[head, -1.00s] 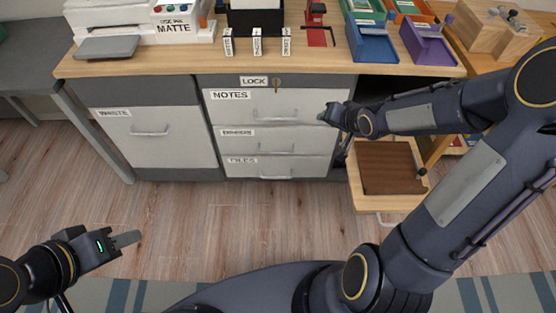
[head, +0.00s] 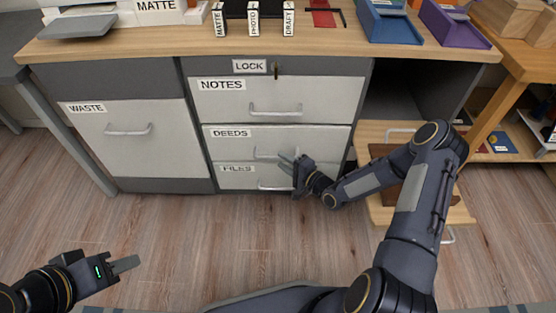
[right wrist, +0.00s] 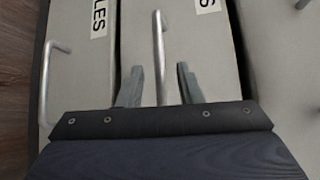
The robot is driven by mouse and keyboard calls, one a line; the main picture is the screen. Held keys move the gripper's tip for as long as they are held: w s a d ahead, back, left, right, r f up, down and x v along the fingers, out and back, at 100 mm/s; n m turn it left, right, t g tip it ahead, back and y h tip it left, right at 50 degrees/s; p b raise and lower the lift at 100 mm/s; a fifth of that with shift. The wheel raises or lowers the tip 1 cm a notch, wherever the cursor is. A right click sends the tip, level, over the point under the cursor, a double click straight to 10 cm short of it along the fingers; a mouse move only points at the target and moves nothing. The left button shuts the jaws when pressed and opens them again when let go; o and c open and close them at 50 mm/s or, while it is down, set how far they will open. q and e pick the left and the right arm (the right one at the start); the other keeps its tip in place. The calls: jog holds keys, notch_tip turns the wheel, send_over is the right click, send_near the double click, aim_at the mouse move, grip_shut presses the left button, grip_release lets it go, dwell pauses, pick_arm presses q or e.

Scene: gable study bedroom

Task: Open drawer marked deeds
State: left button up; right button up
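The drawer marked DEEDS (head: 310,136) is the middle one of three light grey drawers, and it is shut. Its bar handle (head: 266,154) is partly hidden by my right gripper (head: 287,163) in the head view. In the right wrist view, my right gripper (right wrist: 160,85) is open, with one finger on each side of the deeds handle (right wrist: 159,40). A gap shows between the handle and each finger. My left gripper (head: 125,264) is held low at the lower left, away from the drawers. I cannot tell whether its fingers are apart.
The NOTES drawer (head: 330,92) above and FILES drawer (head: 235,182) below are shut. A key (head: 276,71) is in the lock above. The WASTE front (head: 165,140) is to the left. A wooden pull-out (head: 378,207) sticks out at right, beside my right arm.

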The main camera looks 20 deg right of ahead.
aim_at(278, 158)
jog(key=shift+b+x, duration=0.3)
jog(key=shift+x, duration=1.35)
jog(key=shift+c, duration=0.3)
grip_shut()
